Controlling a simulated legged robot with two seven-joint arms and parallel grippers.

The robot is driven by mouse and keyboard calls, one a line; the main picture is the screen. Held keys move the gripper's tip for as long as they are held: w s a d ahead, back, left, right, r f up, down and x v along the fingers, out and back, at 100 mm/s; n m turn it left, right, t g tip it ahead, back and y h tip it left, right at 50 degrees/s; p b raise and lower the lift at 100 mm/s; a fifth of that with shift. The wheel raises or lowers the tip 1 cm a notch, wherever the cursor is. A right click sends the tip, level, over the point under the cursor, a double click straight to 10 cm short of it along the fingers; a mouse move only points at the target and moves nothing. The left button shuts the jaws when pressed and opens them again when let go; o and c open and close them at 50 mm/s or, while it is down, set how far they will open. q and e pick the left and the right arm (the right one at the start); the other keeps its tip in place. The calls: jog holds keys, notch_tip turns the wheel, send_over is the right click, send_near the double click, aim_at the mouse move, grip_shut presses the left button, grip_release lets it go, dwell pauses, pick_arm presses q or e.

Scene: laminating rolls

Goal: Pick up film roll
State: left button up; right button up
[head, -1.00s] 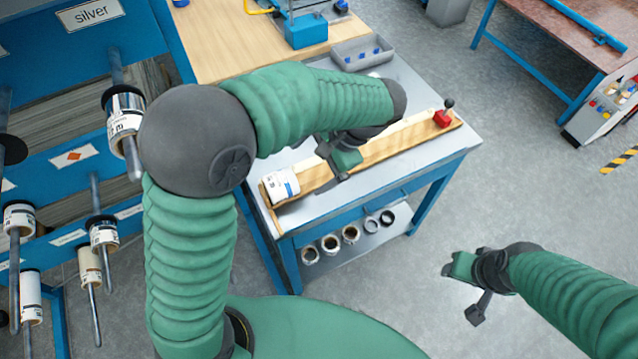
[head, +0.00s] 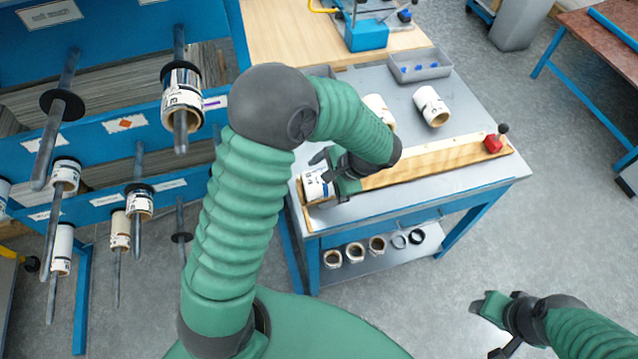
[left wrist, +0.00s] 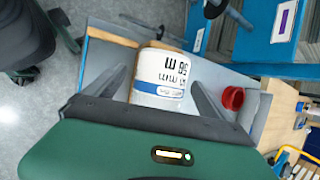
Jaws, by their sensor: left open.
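A white film roll (head: 316,185) with dark print lies at the left end of the wooden board (head: 430,164) on the workbench. My left gripper (head: 328,178) is at this roll, its jaws open. In the left wrist view, the film roll (left wrist: 161,80) sits between the two spread fingers (left wrist: 157,95), with gaps visible beside it. The gripper body hides the roll's near end there. My right gripper (head: 493,328) is open and empty over the floor at lower right.
Two more rolls stand or lie on the bench (head: 431,107) (head: 377,112) behind the board. A grey bin (head: 420,66) is behind. A blue rack (head: 105,130) with rolls on pegs stands left.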

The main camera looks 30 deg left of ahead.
pick_arm(q)
jog(key=shift+a+f, duration=0.35)
jog(key=shift+d+r, duration=0.1)
jog(key=c, duration=1.6)
